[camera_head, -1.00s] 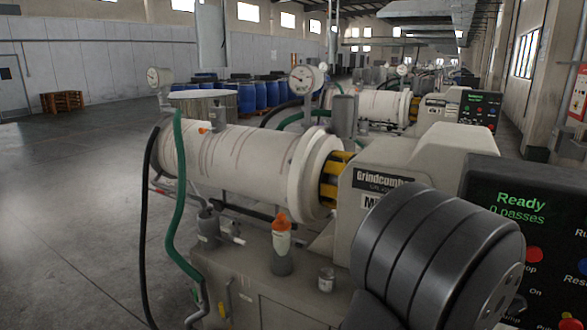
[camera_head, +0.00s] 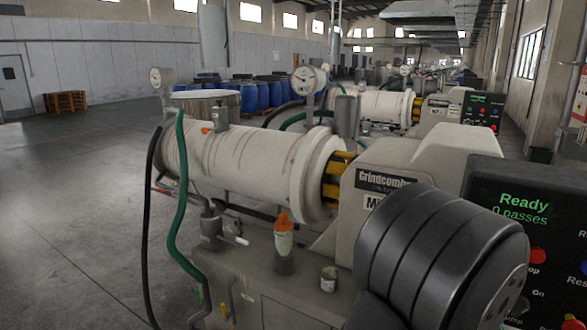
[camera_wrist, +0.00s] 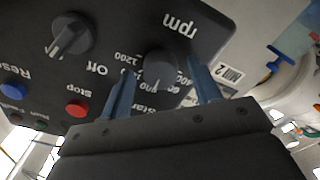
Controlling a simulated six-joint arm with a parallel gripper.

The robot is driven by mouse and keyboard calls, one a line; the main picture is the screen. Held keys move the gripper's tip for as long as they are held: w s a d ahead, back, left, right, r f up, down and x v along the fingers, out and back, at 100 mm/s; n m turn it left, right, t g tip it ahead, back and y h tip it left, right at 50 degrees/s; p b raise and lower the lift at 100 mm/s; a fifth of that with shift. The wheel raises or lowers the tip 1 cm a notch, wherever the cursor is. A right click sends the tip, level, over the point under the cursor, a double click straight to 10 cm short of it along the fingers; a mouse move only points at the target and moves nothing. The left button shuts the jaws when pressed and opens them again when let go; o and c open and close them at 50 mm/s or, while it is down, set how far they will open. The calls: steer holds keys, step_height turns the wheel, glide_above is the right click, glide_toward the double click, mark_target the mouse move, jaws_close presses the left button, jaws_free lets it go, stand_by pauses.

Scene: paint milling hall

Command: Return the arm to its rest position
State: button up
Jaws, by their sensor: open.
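My gripper (camera_wrist: 161,66) shows in the wrist view with its two blue fingers apart and nothing clearly held between them. Its fingers point at a dark control panel (camera_wrist: 215,38), which appears upside down. The rpm knob (camera_wrist: 160,70) lies between the fingertips in the picture. I cannot tell whether the fingers touch it. In the head view a dark rounded part of my arm (camera_head: 440,262) fills the lower right, and my gripper is hidden there.
The panel's display (camera_head: 522,206) reads "Ready" and "0 passes". The panel also has a red stop button (camera_wrist: 77,109) and a selector knob (camera_wrist: 70,38). A pale mill cylinder (camera_head: 245,162), an orange-topped bottle (camera_head: 284,248) and a small can (camera_head: 328,279) are left of my arm.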

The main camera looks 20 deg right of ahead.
steer(key=m, duration=0.5)
steer(key=shift+m, duration=0.3)
stand_by(0.4)
steer(key=n, duration=1)
stand_by(0.5)
stand_by(0.4)
